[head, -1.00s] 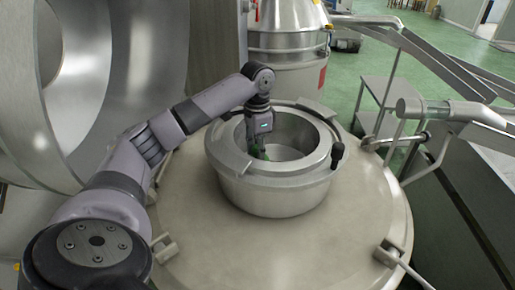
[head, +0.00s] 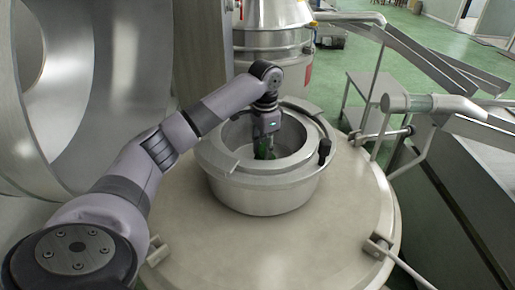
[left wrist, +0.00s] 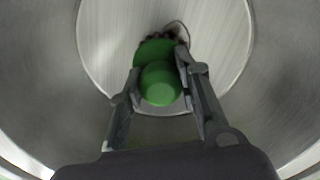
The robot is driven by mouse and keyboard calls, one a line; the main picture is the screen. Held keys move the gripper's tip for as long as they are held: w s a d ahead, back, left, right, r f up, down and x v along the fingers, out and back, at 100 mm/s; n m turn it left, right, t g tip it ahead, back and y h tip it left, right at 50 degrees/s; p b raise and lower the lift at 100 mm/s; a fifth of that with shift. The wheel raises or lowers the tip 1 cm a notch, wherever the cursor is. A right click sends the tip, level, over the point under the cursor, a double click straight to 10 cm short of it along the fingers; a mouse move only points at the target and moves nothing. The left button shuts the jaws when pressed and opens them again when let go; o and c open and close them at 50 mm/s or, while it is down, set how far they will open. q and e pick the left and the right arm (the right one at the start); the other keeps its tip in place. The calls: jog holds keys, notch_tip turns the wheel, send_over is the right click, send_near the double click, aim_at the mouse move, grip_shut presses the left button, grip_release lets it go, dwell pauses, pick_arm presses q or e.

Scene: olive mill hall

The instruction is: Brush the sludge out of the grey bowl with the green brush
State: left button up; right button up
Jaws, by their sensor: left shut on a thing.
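The grey bowl (head: 262,197) is a round metal vessel with a thick rim, standing on a wide beige lid. My left gripper (head: 265,148) reaches down into it from above. In the left wrist view my left gripper (left wrist: 162,95) is shut on the green brush (left wrist: 160,82), its round green end between the fingers. A bit of the green brush (head: 264,153) also shows in the head view. A small dark, brownish patch (left wrist: 180,33) shows just beyond the brush; I cannot tell whether it is bristles or sludge. My right gripper is not in view.
The beige lid (head: 265,255) around the bowl is clear, with clamps at its edge. A black knob (head: 324,147) sits at the bowl's right rim. A metal drum (head: 272,65) stands behind. Steel rails and a trough (head: 480,190) are at the right.

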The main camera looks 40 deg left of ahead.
pick_arm(q)
jog(key=shift+w+d, duration=0.85)
jog(key=shift+d, duration=0.15)
jog(key=shift+w+d, duration=0.8)
jog(key=shift+d, duration=0.2)
jog(key=shift+s+a+f, duration=0.1)
jog(key=shift+s+a, duration=1.2)
jog(key=shift+a, duration=0.25)
jog(key=shift+s+a, duration=1.3)
jog(key=shift+a, duration=0.2)
jog(key=shift+s+a, duration=0.8)
jog(key=shift+a, duration=0.35)
jog(key=shift+w+a, duration=0.15)
jog(key=shift+w, duration=0.15)
jog(key=shift+w+d, duration=0.7)
jog(key=shift+d, duration=0.2)
jog(key=shift+w+d, duration=0.7)
jog(key=shift+d, duration=0.15)
jog(key=shift+w+d, duration=1.7)
jog(key=shift+d, duration=0.2)
jog(key=shift+w+d, duration=0.35)
jog(key=shift+s+a, duration=1.2)
jog(key=shift+a, duration=0.2)
jog(key=shift+s+a, duration=1.15)
jog(key=shift+a, duration=0.25)
jog(key=shift+s+a, duration=1.1)
jog(key=shift+a, duration=0.15)
